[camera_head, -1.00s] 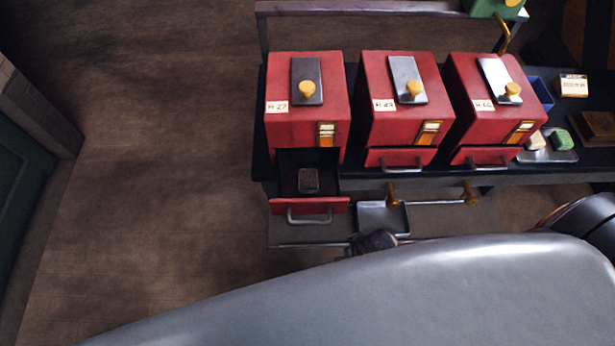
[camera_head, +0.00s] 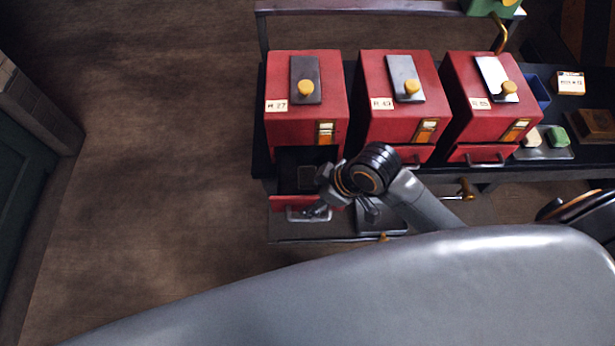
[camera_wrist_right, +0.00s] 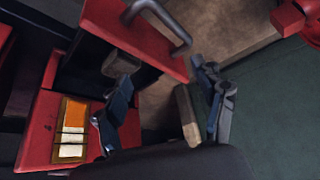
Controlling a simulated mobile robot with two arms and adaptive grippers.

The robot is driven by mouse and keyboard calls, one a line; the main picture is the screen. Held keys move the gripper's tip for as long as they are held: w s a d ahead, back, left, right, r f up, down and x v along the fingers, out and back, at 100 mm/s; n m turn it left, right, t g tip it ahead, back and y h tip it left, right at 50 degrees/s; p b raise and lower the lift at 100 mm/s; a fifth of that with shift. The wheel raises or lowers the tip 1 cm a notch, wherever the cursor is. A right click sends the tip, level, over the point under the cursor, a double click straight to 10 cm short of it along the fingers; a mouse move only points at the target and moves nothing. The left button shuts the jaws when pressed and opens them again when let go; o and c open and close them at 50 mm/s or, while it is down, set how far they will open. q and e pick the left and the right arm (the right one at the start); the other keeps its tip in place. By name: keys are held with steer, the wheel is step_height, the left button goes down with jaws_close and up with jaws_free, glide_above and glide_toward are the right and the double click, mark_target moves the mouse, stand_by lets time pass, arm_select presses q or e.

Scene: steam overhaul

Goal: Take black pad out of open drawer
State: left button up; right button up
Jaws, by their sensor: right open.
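The open drawer (camera_head: 283,203) juts from the leftmost red box (camera_head: 304,122), its red front and metal handle towards me. The dark pad (camera_head: 306,177) lies inside it on the dark floor. My right gripper (camera_head: 322,193) is at the drawer's right front corner, beside the pad. In the right wrist view its fingers (camera_wrist_right: 163,80) are spread with nothing between them. The pad (camera_wrist_right: 121,65) shows there just beyond the left finger, partly covered by it. The drawer front (camera_wrist_right: 135,38) lies above. I cannot tell whether a finger touches the drawer. My left gripper is not in view.
Two more red boxes (camera_head: 397,105) (camera_head: 487,100) with shut drawers stand to the right on the dark bench. A metal tray (camera_head: 382,222) sits below the bench edge. A green block (camera_head: 558,137) lies at right. The floor left of the bench is free.

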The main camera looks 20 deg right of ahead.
steer(key=w+d+r+n+g, duration=0.1)
steer(key=w+r+n, duration=0.1)
steer(key=w+n, duration=0.15)
steer(key=n+g, duration=0.1)
steer(key=n, duration=0.1)
glide_toward(309, 175)
steer(key=x, duration=0.5)
steer(key=shift+f, duration=0.25)
steer(key=shift+p+x, duration=0.45)
steer(key=shift+x, duration=2.1)
steer(key=shift+a, duration=0.15)
steer(key=c, duration=1)
